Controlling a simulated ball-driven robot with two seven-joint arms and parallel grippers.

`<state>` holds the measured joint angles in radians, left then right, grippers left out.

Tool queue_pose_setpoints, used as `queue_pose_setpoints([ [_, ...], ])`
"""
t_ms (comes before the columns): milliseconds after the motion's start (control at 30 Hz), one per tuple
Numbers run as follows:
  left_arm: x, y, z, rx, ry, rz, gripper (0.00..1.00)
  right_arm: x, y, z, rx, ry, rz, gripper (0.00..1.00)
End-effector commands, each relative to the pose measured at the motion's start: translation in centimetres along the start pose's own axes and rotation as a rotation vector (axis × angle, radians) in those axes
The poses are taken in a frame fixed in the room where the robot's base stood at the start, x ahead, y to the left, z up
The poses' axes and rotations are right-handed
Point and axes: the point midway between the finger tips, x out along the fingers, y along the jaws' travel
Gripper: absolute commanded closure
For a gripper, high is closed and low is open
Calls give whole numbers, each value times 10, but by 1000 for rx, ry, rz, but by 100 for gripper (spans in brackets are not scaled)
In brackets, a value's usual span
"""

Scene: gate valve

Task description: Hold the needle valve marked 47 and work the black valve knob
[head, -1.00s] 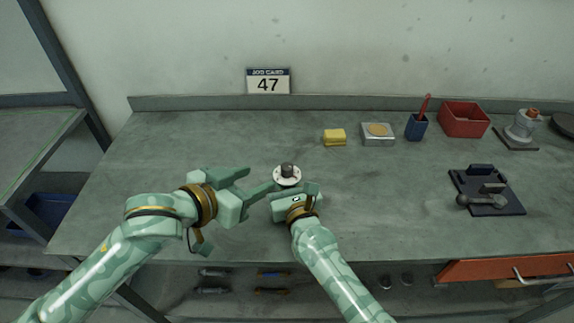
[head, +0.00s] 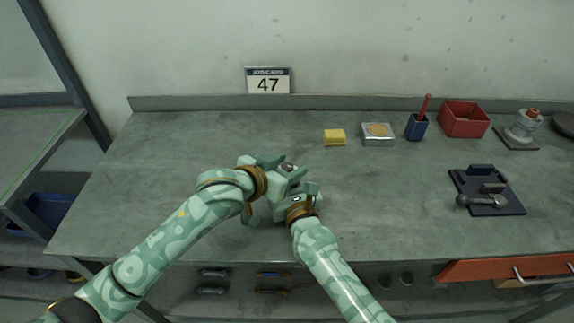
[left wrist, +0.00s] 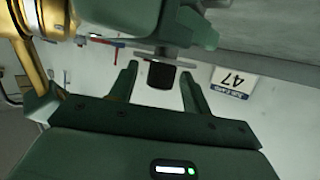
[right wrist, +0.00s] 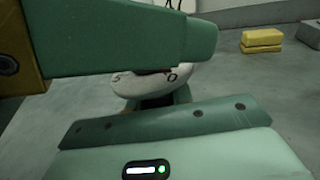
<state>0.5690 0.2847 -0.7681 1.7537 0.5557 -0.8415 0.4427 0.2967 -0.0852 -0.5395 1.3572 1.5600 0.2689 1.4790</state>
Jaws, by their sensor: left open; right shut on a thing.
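The needle valve shows in the right wrist view as a round pale dial plate (right wrist: 150,84) with the letters S and O, partly covered by my left gripper. My right gripper (right wrist: 158,100) is shut on the valve below the plate and holds it above the bench. The black valve knob (left wrist: 161,76) stands between the open fingers of my left gripper (left wrist: 157,82) in the left wrist view, with a gap on both sides. In the head view my left gripper (head: 284,166) is at the valve's top, above my right gripper (head: 297,199). The valve's lower body is hidden.
The job card (head: 268,82) reading 47 stands at the back wall. A yellow block (head: 334,137), a silver tray (head: 378,141), a blue cup (head: 417,127), a red bin (head: 464,119) and a dark fixture (head: 486,203) lie to the right. The bench's left side is clear.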

Motion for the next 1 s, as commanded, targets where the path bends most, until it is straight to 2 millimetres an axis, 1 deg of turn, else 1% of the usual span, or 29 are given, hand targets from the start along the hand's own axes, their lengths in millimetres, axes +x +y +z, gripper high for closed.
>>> queue_pose_setpoints([
  [33, 0, 0, 0, 0, 0, 0, 55, 0, 0, 0, 0, -1, 0, 100],
  [67, 0, 0, 0, 0, 0, 0, 63, 0, 0, 0, 0, -1, 0, 100],
  [100, 0, 0, 0, 0, 0, 0, 74, 0, 0, 0, 0, 0, 0, 100],
  [167, 0, 0, 0, 0, 0, 0, 91, 0, 0, 0, 0, 0, 0, 100],
  [200, 0, 0, 0, 0, -1, -1, 97, 0, 0, 0, 0, 0, 0, 100],
  [367, 0, -1, 0, 11, 0, 16, 97, 0, 0, 0, 0, 0, 0, 100],
  [600, 0, -1, 0, 53, -1, 119, 97, 0, 0, 0, 0, -1, 0, 100],
  [867, 0, -1, 0, 53, -1, 125, 97, 0, 0, 0, 0, 0, 0, 100],
  [900, 0, -1, 0, 53, -1, 125, 68, 0, 0, 0, 0, 0, 0, 100],
  [967, 0, -1, 0, 53, -1, 125, 52, 0, 0, 0, 0, 0, 0, 100],
  [1000, 0, -1, 0, 52, -1, 125, 52, 0, 0, 0, 0, 0, 0, 100],
])
